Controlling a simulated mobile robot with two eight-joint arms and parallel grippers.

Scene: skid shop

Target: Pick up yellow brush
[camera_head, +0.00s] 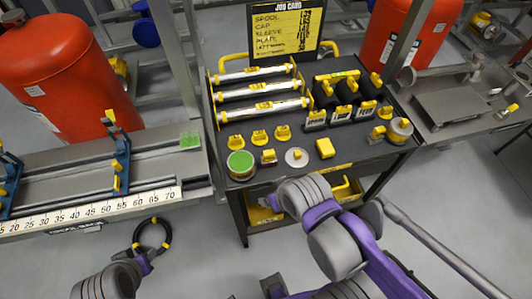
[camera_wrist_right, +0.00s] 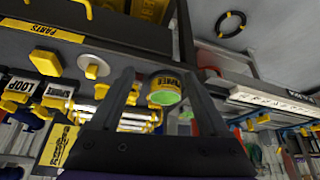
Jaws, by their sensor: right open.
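No object is clearly recognisable as a brush. A plain yellow block (camera_head: 325,148), the likeliest match, lies near the front right of the dark cart top; it also shows in the right wrist view (camera_wrist_right: 69,35). My right gripper (camera_wrist_right: 155,76) is open and empty, its two dark fingers spread. In the right wrist view, a green-ended can (camera_wrist_right: 165,90) appears between the fingers, seemingly beyond them, and the yellow block is to their upper left. In the head view my right arm reaches over the cart's front edge. Part of my left arm shows at lower left, its fingers not visible.
A white disc with a yellow knob (camera_head: 297,158) lies left of the block, with the can (camera_head: 240,165) farther left. Labelled black holders (camera_head: 345,92) and silver spools (camera_head: 260,90) stand behind. A rail bench (camera_head: 60,190) is at left. A black ring (camera_head: 152,235) lies on the floor.

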